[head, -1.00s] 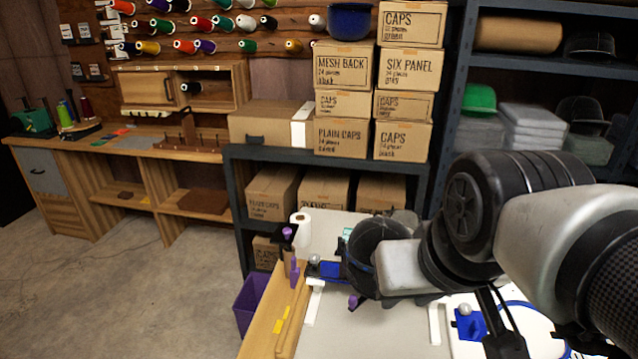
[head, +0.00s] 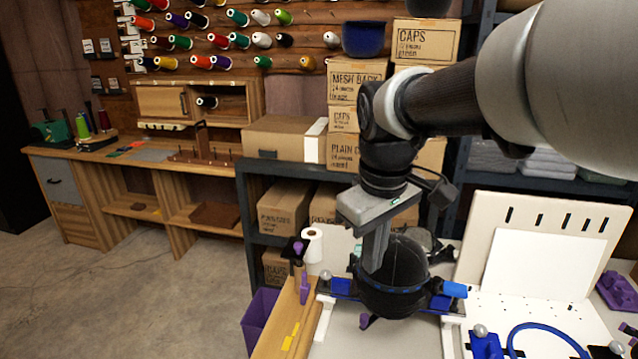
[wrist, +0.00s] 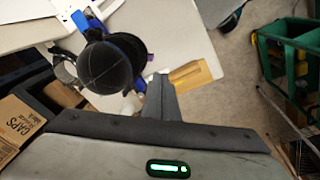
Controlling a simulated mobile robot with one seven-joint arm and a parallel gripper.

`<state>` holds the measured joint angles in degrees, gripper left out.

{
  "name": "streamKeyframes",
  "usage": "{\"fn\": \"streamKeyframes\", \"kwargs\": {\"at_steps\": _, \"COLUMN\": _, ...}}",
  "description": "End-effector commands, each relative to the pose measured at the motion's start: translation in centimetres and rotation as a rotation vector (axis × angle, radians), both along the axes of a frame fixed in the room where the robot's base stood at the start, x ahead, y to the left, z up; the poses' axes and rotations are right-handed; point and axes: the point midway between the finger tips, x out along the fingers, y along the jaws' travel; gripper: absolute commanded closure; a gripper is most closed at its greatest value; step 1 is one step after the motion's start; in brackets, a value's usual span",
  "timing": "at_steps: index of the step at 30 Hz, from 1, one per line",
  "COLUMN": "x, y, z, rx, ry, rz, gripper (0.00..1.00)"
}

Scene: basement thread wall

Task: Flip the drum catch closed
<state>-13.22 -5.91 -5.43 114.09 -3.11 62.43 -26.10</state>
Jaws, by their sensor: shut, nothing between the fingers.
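A black cap (head: 397,275) sits on a blue drum holder (head: 343,287) on the white work table. It also shows from above in the wrist view (wrist: 104,66). A bright blue tab (head: 454,290) sticks out at the holder's right side; I cannot tell for sure whether it is the drum catch or how it stands. A small purple lever (head: 367,321) is at the front of the holder. My gripper (head: 374,268) is shut and empty, pointing down at the cap's upper left. I cannot tell if it touches the cap. Its fingers also show in the wrist view (wrist: 160,88).
A wooden rail (head: 287,322) with a purple clamp (head: 304,288) lines the table's left edge. A white paper roll (head: 313,245) stands behind. A blue hoop (head: 548,328) lies at right, before an upright pegboard (head: 545,240). Boxes (head: 427,40) stand on shelves behind.

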Motion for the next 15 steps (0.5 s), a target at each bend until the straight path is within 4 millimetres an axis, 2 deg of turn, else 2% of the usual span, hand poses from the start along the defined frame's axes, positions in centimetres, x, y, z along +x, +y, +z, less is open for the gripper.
{"fn": "streamKeyframes", "kwargs": {"at_steps": 3, "x": 3.0, "y": 1.5, "z": -2.1, "rx": -0.050, "ry": 0.070, "rz": 0.123, "gripper": 1.00}}
{"fn": "streamKeyframes", "kwargs": {"at_steps": 9, "x": 7.2, "y": 4.1, "z": -6.0, "rx": -0.130, "ry": 0.180, "rz": 0.331, "gripper": 1.00}}
{"fn": "streamKeyframes", "kwargs": {"at_steps": 15, "x": 9.8, "y": 6.3, "z": -9.8, "rx": -0.196, "ry": 0.269, "rz": 0.498, "gripper": 1.00}}
